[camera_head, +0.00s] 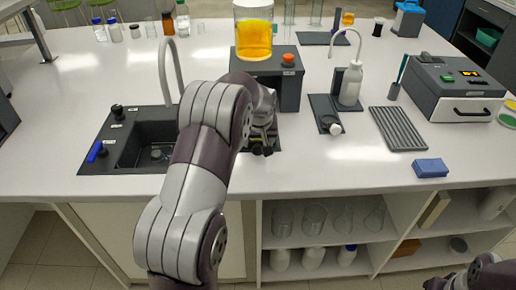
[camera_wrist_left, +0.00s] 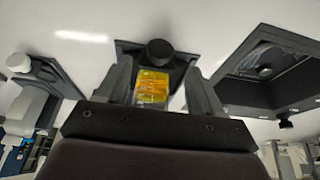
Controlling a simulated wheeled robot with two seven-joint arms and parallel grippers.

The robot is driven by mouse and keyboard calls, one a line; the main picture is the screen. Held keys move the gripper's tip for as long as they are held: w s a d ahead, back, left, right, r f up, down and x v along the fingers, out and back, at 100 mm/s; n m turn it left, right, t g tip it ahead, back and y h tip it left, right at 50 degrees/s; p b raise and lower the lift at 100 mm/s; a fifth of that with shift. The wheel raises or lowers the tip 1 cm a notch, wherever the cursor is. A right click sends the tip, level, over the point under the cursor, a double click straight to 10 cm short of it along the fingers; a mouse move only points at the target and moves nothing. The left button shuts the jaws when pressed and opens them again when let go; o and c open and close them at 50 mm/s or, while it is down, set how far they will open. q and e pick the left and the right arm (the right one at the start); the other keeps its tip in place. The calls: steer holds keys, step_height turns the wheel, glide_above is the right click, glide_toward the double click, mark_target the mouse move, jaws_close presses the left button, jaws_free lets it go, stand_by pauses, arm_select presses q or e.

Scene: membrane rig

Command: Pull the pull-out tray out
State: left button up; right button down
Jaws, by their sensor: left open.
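A dark rig (camera_head: 290,92) stands at the back middle of the bench and bears a clear vessel (camera_head: 254,32) of yellow liquid. A low dark plate lies at the rig's front, with a round black knob (camera_wrist_left: 160,52) in the left wrist view. My left gripper (camera_head: 260,148) is open in front of the rig. In the left wrist view its fingers (camera_wrist_left: 158,72) are on either side of a yellow patch, with the knob just beyond the tips. A grey box at the right has a white drawer front (camera_head: 468,110). I cannot tell which part is the pull-out tray. My right gripper is only partly in view (camera_head: 470,278).
A sink (camera_head: 155,145) with a tall tap lies left of my left arm. A wash bottle (camera_head: 351,84), a ribbed dark mat (camera_head: 398,128) and a blue sponge (camera_head: 431,168) are at the right. The bench's front strip is mostly clear.

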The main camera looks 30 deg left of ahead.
arm_select(q)
steer(key=v, duration=0.6)
steer(key=shift+r, duration=0.25)
steer(key=shift+s, duration=0.1)
steer(key=s+d+f+m+g, duration=0.1)
steer(key=s+d, duration=0.3)
steer(key=s, duration=0.4)
steer(key=s+d+f+m+h, duration=0.1)
steer(key=s+d+f+m, duration=0.2)
steer(key=s, duration=0.4)
steer(key=s+d+f+m+g+h, duration=0.1)
steer(key=s+d+f+m, duration=0.1)
steer(key=s+d, duration=0.5)
steer(key=shift+s+d+f+m+g, duration=0.25)
steer(key=shift+s+f+m+g, duration=0.05)
steer(key=shift+s+f, duration=0.5)
